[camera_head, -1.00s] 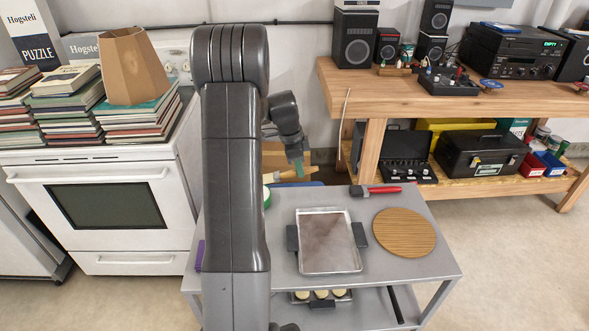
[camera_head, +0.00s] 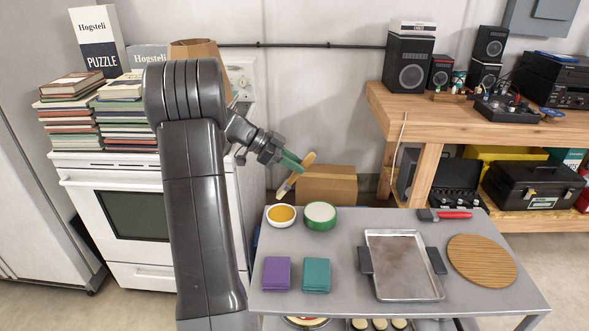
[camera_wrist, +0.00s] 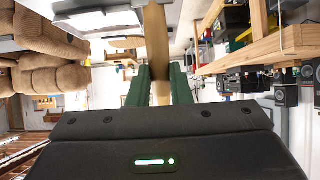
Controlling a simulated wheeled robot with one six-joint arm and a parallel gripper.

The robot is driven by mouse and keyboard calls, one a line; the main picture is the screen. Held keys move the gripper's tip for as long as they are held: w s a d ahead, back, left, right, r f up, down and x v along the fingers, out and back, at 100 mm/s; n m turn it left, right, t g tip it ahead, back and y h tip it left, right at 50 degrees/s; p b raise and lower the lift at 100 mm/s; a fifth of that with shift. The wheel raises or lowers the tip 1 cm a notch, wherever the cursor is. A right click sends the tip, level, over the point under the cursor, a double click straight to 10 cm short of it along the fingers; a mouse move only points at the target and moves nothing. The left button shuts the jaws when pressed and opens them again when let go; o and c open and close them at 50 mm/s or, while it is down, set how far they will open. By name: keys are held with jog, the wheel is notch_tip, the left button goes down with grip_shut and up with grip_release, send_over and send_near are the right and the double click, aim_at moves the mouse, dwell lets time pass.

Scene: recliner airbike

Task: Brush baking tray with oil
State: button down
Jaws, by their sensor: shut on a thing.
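My gripper (camera_head: 293,161), with green fingers, is shut on a brush (camera_head: 285,188) with a light wooden handle. I hold it tilted in the air behind the cart, above and beyond the bowls. In the wrist view the brush (camera_wrist: 158,45) stands between the green fingers (camera_wrist: 160,88). A white bowl of amber liquid, seemingly oil (camera_head: 281,224), stands at the cart's back left, below the brush and apart from it. The metal baking tray (camera_head: 403,293) lies on the cart right of centre, with dark grips at both sides. Any oil on the bristles is too small to tell.
On the grey cart (camera_head: 360,220) are a green bowl with white contents (camera_head: 320,225), purple cloth (camera_head: 277,272), teal cloth (camera_head: 316,274), a red-handled tool (camera_head: 452,214) and a round wooden board (camera_head: 482,262). A cardboard box (camera_head: 327,186) stands behind. A workbench (camera_head: 445,125) is at right.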

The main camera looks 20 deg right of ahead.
aim_at(288, 179)
jog(key=shift+d+f+b, duration=0.1)
jog(key=shift+f+b, duration=0.55)
jog(key=shift+f, duration=2.25)
jog(key=shift+f+b, duration=0.5)
jog(key=shift+b, duration=0.1)
jog(key=shift+f+b, duration=0.1)
jog(key=shift+b, duration=0.6)
dwell(1.3)
jog(key=shift+r+p, duration=0.65)
jog(key=shift+r, duration=2.95)
jog(key=shift+f, duration=0.1)
jog(key=shift+f+b, duration=0.6)
jog(key=shift+f, duration=2.85)
